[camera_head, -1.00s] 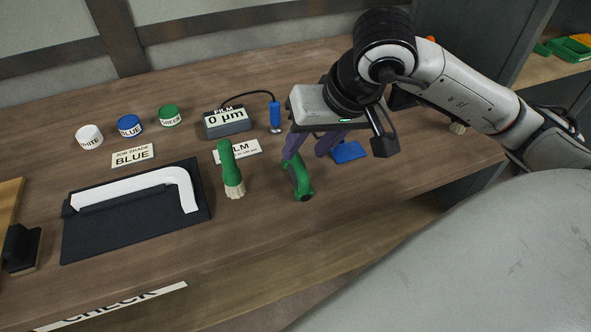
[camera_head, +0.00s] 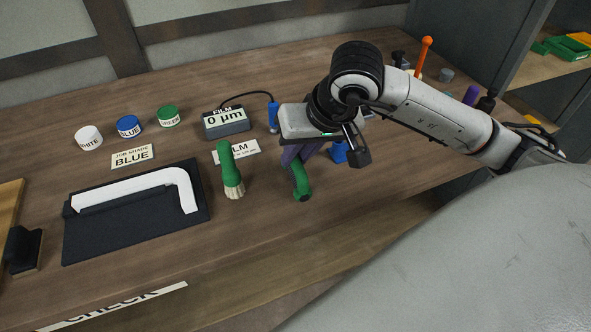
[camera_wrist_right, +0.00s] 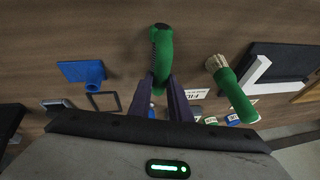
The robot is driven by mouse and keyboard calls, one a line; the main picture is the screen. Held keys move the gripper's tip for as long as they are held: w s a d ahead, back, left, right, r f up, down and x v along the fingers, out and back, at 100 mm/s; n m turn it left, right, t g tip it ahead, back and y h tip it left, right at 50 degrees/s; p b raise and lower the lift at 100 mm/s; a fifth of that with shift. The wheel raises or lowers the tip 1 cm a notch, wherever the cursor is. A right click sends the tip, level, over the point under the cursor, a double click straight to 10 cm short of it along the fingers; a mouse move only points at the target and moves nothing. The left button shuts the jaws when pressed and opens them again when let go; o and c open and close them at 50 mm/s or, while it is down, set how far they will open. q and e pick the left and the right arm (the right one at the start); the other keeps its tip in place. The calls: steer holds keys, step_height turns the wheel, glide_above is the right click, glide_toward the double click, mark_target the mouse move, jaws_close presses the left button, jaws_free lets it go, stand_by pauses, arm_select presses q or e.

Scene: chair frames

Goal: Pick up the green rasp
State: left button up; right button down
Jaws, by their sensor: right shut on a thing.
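The green rasp (camera_head: 302,187) is a curved green piece on the bench top, near the front edge in the head view. My right gripper (camera_head: 292,160) is shut on it from above, and its purple fingers hide part of it. In the right wrist view the rasp (camera_wrist_right: 161,48) sticks out beyond the two fingertips (camera_wrist_right: 160,84), one on each side of it. I cannot tell whether it is lifted off the wood. My left gripper is not in view.
A white bent frame piece (camera_head: 135,188) lies on a black fixture (camera_head: 110,235). A film gauge (camera_head: 226,123) and blue object (camera_head: 339,152) are nearby. Paint pots (camera_head: 129,126) stand farther back.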

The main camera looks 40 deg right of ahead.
mark_target(297, 157)
step_height(297, 157, up, 10)
stand_by(0.8)
